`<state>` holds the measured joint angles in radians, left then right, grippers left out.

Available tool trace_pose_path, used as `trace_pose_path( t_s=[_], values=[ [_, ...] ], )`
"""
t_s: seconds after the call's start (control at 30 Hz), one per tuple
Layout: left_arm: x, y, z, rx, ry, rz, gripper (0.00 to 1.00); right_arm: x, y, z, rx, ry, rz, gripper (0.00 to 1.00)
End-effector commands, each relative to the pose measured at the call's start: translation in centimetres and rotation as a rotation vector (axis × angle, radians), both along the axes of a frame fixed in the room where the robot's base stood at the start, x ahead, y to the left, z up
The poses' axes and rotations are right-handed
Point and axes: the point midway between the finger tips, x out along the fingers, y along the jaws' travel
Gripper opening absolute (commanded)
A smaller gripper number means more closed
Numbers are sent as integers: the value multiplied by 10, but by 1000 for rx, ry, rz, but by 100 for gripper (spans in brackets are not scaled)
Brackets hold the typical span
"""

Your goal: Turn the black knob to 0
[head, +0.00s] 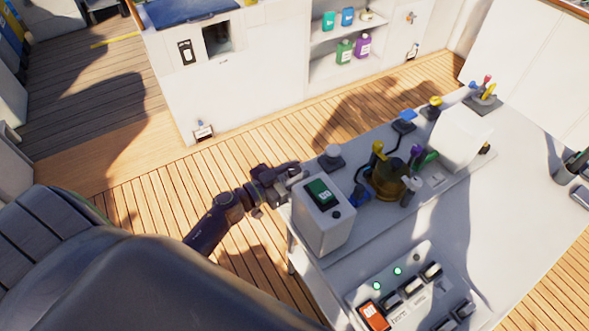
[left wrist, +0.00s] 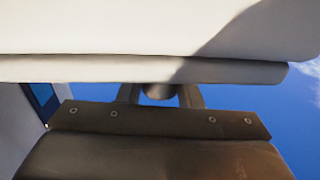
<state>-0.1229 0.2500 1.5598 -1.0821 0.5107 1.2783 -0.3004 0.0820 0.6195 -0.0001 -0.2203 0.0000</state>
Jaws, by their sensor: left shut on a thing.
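My left gripper (head: 287,178) is at the left side of the white box with the green display (head: 320,192) on the console. In the left wrist view, my two fingers stand on either side of a dark round part, the black knob (left wrist: 157,92), below the white edge of the box (left wrist: 150,68). The gripper is shut on it. The knob's mark and scale are hidden, so its setting cannot be read. A small dark round part (head: 337,214) also shows on the box's face below the display. My right gripper is not in view.
Several levers and coloured handles stand on the console around a brass-coloured round base (head: 384,186). A white cabinet (head: 250,90) stands behind. The wooden deck (head: 130,180) left of the console is clear.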

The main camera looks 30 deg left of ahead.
Motion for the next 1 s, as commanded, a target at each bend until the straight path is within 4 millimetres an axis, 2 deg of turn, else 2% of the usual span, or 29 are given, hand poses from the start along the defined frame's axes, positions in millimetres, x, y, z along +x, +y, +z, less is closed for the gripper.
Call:
trace_pose_path(
  t_s=[0.23,0.47,0.67,1.0],
  values=[
    [1,2,2,4,1,-180,9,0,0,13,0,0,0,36],
    [2,2,-1,4,-1,-397,9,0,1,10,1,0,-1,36],
    [3,2,-4,5,-2,-587,9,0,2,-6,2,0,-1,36],
    [3,2,-6,5,-3,-891,9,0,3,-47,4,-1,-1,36]
  ],
)
